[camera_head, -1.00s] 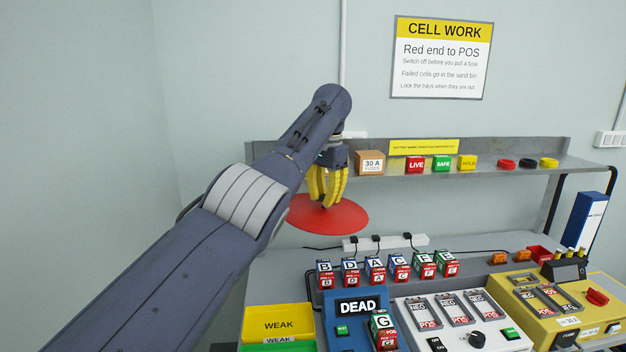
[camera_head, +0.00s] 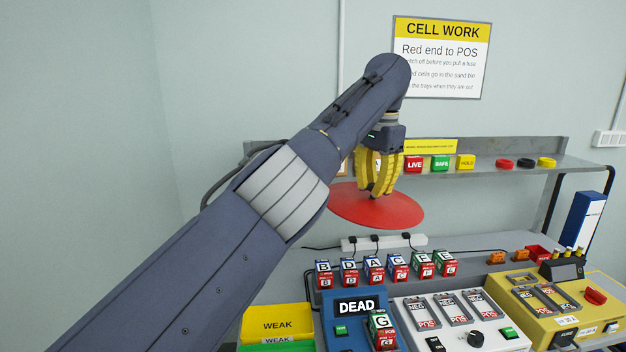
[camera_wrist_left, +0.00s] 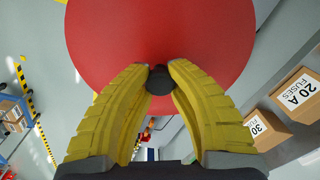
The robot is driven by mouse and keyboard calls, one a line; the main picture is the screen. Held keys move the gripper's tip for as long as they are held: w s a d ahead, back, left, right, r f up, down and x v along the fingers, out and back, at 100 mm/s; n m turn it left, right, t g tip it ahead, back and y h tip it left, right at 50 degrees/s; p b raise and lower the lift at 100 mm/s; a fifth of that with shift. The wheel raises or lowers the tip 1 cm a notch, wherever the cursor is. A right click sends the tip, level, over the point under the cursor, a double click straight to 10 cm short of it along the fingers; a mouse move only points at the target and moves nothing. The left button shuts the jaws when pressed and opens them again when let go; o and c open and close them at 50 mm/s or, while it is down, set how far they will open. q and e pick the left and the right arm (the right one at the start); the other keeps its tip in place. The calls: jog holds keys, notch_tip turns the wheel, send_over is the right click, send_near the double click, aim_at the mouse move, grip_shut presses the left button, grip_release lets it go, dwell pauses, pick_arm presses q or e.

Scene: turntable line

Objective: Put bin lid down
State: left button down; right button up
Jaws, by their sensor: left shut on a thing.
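The bin lid (camera_head: 402,213) is a round red disc with a dark knob on top. My left gripper (camera_head: 377,190) is shut on that knob and holds the lid in the air, above the bench and in front of the shelf. In the left wrist view the yellow fingers (camera_wrist_left: 160,80) pinch the dark knob, and the red lid (camera_wrist_left: 160,30) spreads out beyond them. The lid looks about level. The bin it belongs to is not seen in these views. My right gripper is not in view.
Below the lid stand a white power strip (camera_head: 390,242) and a row of several lettered cells (camera_head: 374,272). The shelf (camera_head: 520,172) behind carries colored blocks and rings. A yellow WEAK tray (camera_head: 277,322), a blue DEAD panel (camera_head: 338,330) and a yellow tester (camera_head: 540,318) fill the front.

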pick_arm(q)
jog(key=s+d, duration=0.7)
jog(key=s, duration=0.3)
jog(key=s+a+f+n, duration=0.1)
jog(key=s+f+n, duration=0.2)
jog(key=s, duration=0.5)
jog(key=w+a+f+n, duration=0.2)
jog(key=w+a+f, duration=0.15)
jog(key=a, duration=0.45)
jog(key=w+a+f+n, duration=0.2)
jog(key=w+a+f, duration=0.1)
jog(key=w+a, duration=0.3)
jog(key=w+a+f+n, duration=0.1)
jog(key=a+f+n, duration=0.1)
jog(key=a, duration=1)
jog(key=w+a+f+n, duration=0.2)
jog(key=a, duration=1.1)
jog(key=shift+w+a+f, duration=0.15)
jog(key=shift+w+f, duration=0.15)
